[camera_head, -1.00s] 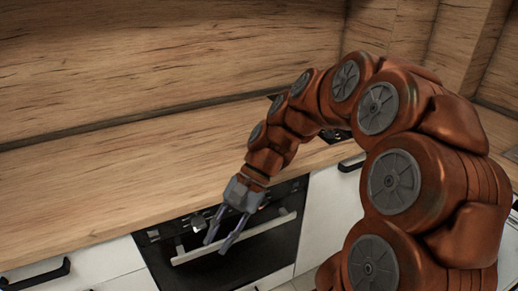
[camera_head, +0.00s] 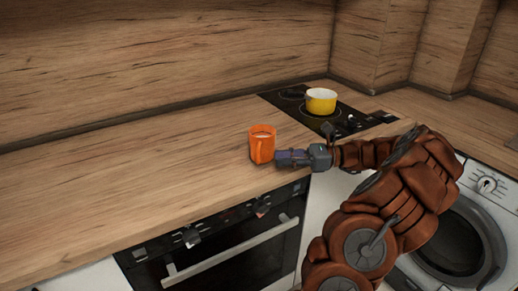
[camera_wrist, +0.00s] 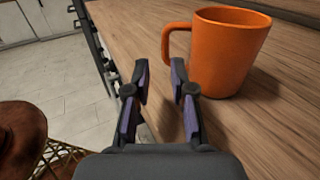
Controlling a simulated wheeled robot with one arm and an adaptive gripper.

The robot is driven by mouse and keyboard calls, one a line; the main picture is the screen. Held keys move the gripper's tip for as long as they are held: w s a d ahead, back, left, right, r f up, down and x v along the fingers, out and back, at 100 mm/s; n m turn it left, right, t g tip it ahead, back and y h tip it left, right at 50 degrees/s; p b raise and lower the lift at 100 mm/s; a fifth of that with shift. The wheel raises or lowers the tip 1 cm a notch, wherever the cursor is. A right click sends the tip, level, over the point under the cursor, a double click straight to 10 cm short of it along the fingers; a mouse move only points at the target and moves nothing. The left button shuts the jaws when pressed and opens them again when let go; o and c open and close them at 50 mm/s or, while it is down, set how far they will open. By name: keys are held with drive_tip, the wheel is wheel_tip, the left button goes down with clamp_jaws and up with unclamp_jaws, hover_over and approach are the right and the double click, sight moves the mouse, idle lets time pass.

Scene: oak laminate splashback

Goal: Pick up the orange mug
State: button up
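The orange mug (camera_head: 262,144) stands upright on the wooden counter near its front edge, above the oven. In the wrist view the mug (camera_wrist: 222,52) is at the upper right, with its handle on its left side. My gripper (camera_head: 281,158) is just to the right of the mug in the head view, low over the counter edge. In the wrist view my gripper (camera_wrist: 161,80) is open and empty, its two fingers apart with bare counter between them. The mug's body is ahead and right of the fingertips; the handle is just beyond them.
A yellow pot (camera_head: 321,101) stands on the black hob (camera_head: 292,98) behind my arm. The counter (camera_head: 120,185) left of the mug is clear. The oven (camera_head: 225,240) with its handle is below the counter edge, and a washing machine (camera_head: 465,235) is at the right.

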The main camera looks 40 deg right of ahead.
sight(258, 163)
drive_tip(key=shift+d+f, duration=0.1)
drive_tip(key=shift+d, duration=0.05)
drive_tip(key=shift+r+p+x, duration=0.1)
drive_tip(key=shift+p+x, duration=0.05)
drive_tip(key=shift+x, duration=1.75)
drive_tip(key=shift+r+p+x, duration=0.15)
drive_tip(key=shift+x, duration=1.75)
drive_tip(key=shift+w+d, duration=0.15)
clamp_jaws()
